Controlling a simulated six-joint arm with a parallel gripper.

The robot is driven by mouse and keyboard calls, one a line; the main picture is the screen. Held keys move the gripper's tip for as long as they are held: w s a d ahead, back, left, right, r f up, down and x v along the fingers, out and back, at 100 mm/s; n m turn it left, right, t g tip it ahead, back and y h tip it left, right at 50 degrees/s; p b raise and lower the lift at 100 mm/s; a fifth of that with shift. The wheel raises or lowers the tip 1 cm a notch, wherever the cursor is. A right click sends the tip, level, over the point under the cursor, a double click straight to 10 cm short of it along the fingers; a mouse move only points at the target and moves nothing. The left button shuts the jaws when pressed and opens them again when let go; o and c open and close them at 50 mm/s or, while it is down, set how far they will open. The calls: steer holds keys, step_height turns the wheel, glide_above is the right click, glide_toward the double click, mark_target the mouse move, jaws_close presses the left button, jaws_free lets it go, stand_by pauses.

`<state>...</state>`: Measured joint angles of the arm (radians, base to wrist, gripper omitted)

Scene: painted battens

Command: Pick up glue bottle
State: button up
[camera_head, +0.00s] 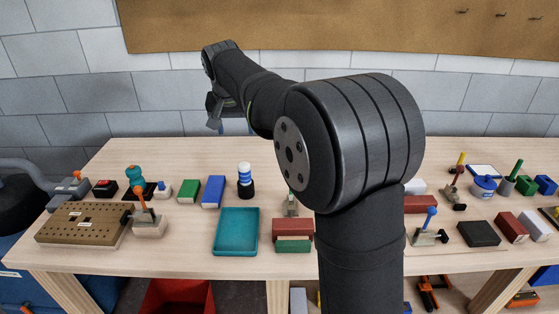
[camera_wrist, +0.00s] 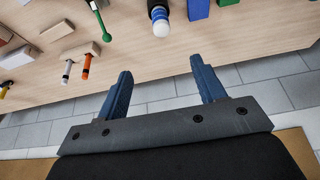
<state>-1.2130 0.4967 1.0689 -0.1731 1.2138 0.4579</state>
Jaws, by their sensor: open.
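A bottle with a white top, a blue band and a dark lower body (camera_head: 245,181) stands upright near the back of the table, left of centre. It is the likeliest glue bottle, but I see no label to confirm this. A similar white-ended, blue-banded bottle (camera_wrist: 160,20) shows at the top of the wrist view, partly cut off by the frame edge. My gripper (camera_wrist: 162,65) is open, its two blue fingers apart with nothing between them. The bottle is beyond the fingertips, apart from them. In the head view my gripper is raised near the back wall, partly hidden.
A green block (camera_head: 188,190) and a blue block (camera_head: 213,191) stand left of the bottle. A teal tray (camera_head: 236,232) lies in front of it. A drilled wooden board (camera_head: 83,225) is at left. My arm hides the table's centre. A brick wall (camera_head: 160,90) stands behind.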

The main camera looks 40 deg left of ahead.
steer(key=w+a+f+n+g+h, duration=0.1)
steer(key=w+a+f+n+g, duration=0.2)
steer(key=w+a+f+n, duration=0.25)
steer(key=n, duration=0.4)
glide_toward(244, 172)
steer(key=shift+m+h, duration=0.25)
steer(key=shift+h, duration=0.05)
steer(key=f, duration=0.2)
steer(key=w+a+f, duration=0.1)
steer(key=f, duration=0.1)
steer(key=a+f, duration=0.1)
steer(key=f, duration=0.1)
steer(key=shift+w+a+f, duration=0.15)
steer(key=shift+w+a, duration=0.05)
steer(key=shift+w, duration=0.1)
steer(key=shift+a+f, duration=0.2)
steer(key=shift+f, duration=0.65)
steer(key=shift+a+f, duration=0.25)
steer(key=shift+f, duration=0.65)
steer(key=shift+a+f, duration=0.2)
steer(key=shift+f, duration=0.65)
steer(key=shift+c, duration=0.4)
steer(key=c, duration=1)
